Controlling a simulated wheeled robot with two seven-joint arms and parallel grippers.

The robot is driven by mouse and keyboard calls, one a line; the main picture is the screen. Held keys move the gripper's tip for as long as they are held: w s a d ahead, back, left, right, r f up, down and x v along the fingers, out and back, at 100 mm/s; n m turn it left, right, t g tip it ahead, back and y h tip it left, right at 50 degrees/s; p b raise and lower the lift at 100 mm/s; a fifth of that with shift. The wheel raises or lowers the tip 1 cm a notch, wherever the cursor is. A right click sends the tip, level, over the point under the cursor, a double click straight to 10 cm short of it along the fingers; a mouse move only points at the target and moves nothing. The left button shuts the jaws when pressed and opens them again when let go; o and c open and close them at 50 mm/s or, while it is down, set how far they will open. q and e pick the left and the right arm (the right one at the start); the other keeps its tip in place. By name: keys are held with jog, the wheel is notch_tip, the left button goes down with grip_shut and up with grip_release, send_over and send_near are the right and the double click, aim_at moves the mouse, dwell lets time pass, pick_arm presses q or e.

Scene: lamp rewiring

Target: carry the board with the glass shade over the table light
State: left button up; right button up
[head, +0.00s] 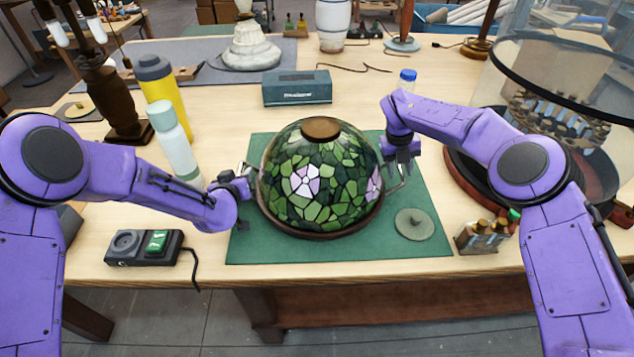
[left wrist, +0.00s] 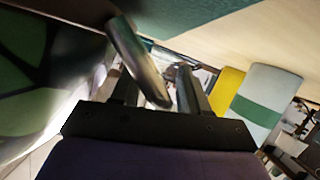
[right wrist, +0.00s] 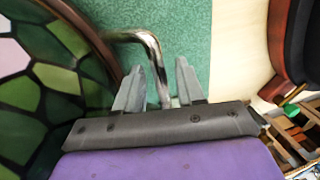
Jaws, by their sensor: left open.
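The domed glass shade (head: 318,185), green leaves with pink-white flowers and a brown cap, sits upright on a round brown board (head: 308,234) on the green mat. A bent metal handle shows at the board's right side (right wrist: 152,45), and another in the left wrist view (left wrist: 138,58). My left gripper (head: 240,183) is open at the left handle. My right gripper (head: 402,172) has its fingers apart on both sides of the right handle, seemingly without clamping it. A brown turned lamp (head: 107,90) with white bulbs stands at back left; I cannot tell whether it is the table light.
A white-green bottle (head: 174,142) and a yellow flask (head: 165,90) stand behind my left arm. A switch box (head: 145,248) lies front left. A grey-green disc (head: 414,224) and small bottles (head: 482,237) are at right. A blue-grey box (head: 297,88) is behind the shade.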

pick_arm(q)
jog(key=shift+w+f, duration=0.1)
jog(key=shift+w, duration=0.15)
pick_arm(e)
jog(key=shift+d+f, duration=0.1)
jog(key=shift+f, duration=0.15)
pick_arm(q)
grip_shut()
pick_arm(e)
grip_shut()
pick_arm(q)
jog(key=shift+w+r, duration=0.1)
jog(key=shift+r, duration=0.2)
pick_arm(e)
jog(key=shift+w+r, duration=0.15)
jog(key=shift+r, duration=0.1)
